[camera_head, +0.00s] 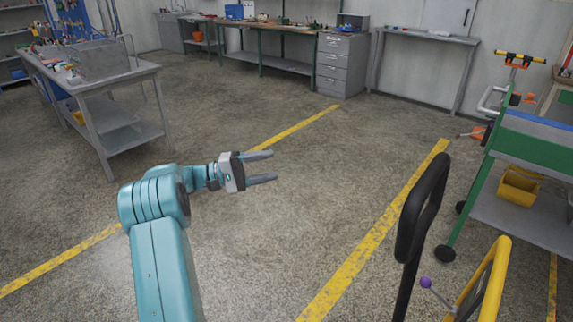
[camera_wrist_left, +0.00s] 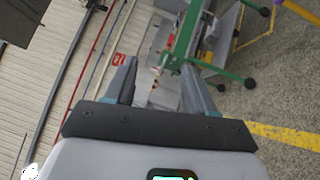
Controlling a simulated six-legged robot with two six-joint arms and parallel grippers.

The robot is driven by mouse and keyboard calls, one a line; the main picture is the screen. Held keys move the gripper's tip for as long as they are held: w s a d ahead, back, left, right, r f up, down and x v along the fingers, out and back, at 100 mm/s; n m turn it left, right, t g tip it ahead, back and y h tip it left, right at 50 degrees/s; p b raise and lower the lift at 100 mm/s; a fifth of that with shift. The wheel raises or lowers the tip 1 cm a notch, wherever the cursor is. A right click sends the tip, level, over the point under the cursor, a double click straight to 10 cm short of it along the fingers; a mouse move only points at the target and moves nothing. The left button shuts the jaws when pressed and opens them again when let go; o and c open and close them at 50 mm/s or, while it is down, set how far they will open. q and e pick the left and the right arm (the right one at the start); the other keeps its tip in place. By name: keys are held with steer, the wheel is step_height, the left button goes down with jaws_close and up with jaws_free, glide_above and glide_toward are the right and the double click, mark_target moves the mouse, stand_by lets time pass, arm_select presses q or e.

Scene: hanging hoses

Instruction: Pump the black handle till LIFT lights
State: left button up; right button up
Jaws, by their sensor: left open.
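The black handle (camera_head: 409,220) is an upright loop on a black shaft at the lower right of the head view. Its lower end runs out of the frame. My left gripper (camera_head: 272,166) is open and empty, well to the left of the handle and apart from it, with its fingers pointing right. In the left wrist view the open fingers (camera_wrist_left: 157,75) have nothing between them but distant background. I see no LIFT light in either view. My right gripper is not in view.
A yellow bar (camera_head: 494,282) and a lever with a purple knob (camera_head: 425,282) stand close right of the handle. A green cart (camera_head: 530,150) with a yellow bin (camera_head: 518,188) is behind them. A grey workbench (camera_head: 90,85) stands at left. The floor between is clear.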

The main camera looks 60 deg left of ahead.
arm_select(q)
steer(key=v, duration=0.9)
